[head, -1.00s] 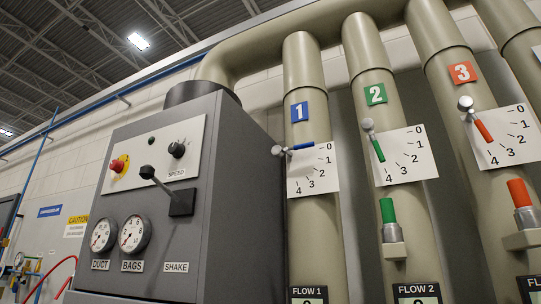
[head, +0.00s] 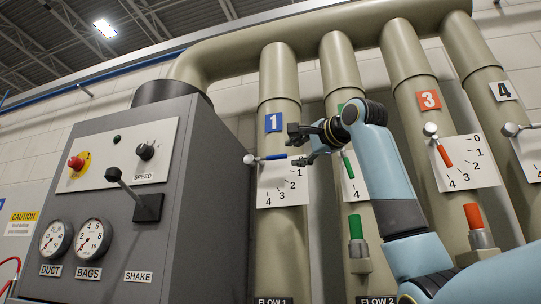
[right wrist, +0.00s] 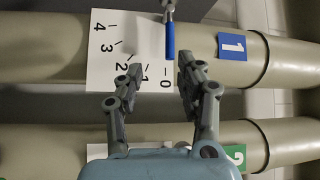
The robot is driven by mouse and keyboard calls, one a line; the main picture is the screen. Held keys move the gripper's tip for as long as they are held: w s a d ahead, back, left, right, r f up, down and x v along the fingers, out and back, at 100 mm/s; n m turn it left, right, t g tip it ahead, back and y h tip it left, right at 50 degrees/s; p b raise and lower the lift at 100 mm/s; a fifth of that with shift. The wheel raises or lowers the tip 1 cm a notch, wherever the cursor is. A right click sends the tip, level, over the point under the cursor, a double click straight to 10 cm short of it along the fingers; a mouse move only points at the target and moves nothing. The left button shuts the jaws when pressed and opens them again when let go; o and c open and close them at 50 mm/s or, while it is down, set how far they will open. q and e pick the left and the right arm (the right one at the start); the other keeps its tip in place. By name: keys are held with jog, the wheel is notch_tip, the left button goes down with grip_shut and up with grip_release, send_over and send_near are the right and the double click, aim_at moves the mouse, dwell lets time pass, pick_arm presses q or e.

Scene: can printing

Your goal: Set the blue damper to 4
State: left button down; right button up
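The blue damper handle (head: 272,157) sits on pipe 1, its silver pivot at the left. It points at 0 on the white scale plate (head: 268,196), which is marked 0 to 4. My right gripper (head: 297,145) is in front of pipe 1, at the handle's free end, partly hiding the plate's top right. In the right wrist view it is open (right wrist: 160,68). The blue handle's tip (right wrist: 170,45) lies between the fingertips, nearer the right finger; I cannot tell whether they touch. My left gripper is not in view.
My right arm passes in front of pipe 2 and its green damper (head: 348,165). The red damper (head: 445,156) is further right. A grey control cabinet (head: 190,230) with gauges and a lever stands left of pipe 1.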

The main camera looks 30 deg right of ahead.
aim_at(280, 156)
jog(key=w+r+p, duration=0.1)
jog(key=w+p, duration=0.1)
jog(key=w, duration=0.1)
jog(key=w+r+p, duration=0.1)
jog(key=w+p, duration=0.1)
jog(key=w, duration=0.2)
jog(key=w+r+p, duration=0.1)
jog(key=w+p, duration=0.1)
jog(key=w, duration=0.1)
jog(key=shift+w+d, duration=0.15)
jog(key=shift+d, duration=0.25)
jog(key=shift+f, duration=0.1)
grip_shut()
